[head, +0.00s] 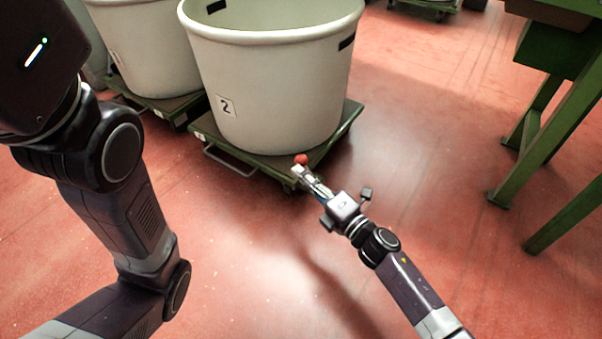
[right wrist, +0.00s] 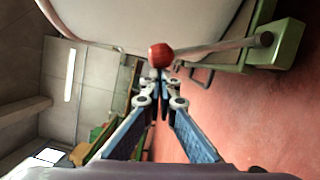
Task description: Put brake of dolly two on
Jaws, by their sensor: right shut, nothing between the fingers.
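Dolly two is a green wheeled frame (head: 245,153) under a large pale tub (head: 275,90) marked 2. Its brake lever ends in a red knob (head: 301,159) at the dolly's front right corner. In the right wrist view the red knob (right wrist: 160,55) sits on a bar that runs to a green bracket (right wrist: 288,42). My right gripper (head: 298,173) is shut and empty, its fingertips close to the knob; whether they touch it I cannot tell. In the right wrist view the fingertips (right wrist: 160,75) are just below the knob. My left arm shows at the left, its gripper out of frame.
Another pale tub (head: 140,45) on a green dolly (head: 160,108) stands close by on the left. A green metal frame (head: 540,130) stands at the right. The red floor (head: 430,170) between it and dolly two is clear.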

